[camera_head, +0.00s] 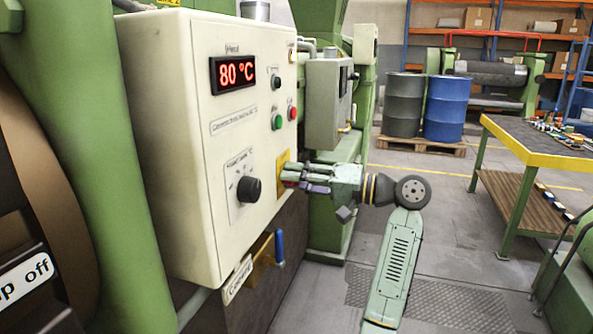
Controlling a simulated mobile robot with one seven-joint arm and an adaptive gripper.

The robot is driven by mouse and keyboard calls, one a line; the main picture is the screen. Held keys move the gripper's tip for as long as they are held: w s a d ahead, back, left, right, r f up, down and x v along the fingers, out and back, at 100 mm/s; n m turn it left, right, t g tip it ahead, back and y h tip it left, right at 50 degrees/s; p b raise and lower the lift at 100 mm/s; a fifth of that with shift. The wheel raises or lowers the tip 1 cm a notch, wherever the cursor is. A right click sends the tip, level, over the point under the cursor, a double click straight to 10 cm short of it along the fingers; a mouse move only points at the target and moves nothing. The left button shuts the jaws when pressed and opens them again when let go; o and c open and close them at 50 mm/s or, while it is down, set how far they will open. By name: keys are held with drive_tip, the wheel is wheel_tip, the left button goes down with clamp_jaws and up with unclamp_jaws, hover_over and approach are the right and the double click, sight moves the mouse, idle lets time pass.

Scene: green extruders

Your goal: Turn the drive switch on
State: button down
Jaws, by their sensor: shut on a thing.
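The cream control box (165,100) stands at the left and faces right. A yellow plate (283,160) sits low at the right edge of its front face. My gripper (287,178) reaches in from the right, its fingers at this plate. The fingers are shut on a part there, which I take to be the drive switch; they hide it, and its position cannot be read. My arm runs from the gripper down to the bottom of the picture.
The box front also has an 80 °C display (233,73), a black dial (248,189), a green button (277,121) and a red button (292,113). A blue-handled lever (279,246) is below. Barrels (446,107) and a workbench (540,150) stand beyond open floor.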

drive_tip(key=shift+r+m+p, duration=0.1)
drive_tip(key=shift+m+p, duration=0.3)
drive_tip(key=shift+m, duration=0.2)
drive_tip(key=c, duration=1.2)
unclamp_jaws()
drive_tip(key=shift+c, duration=0.2)
drive_tip(key=v, duration=1.2)
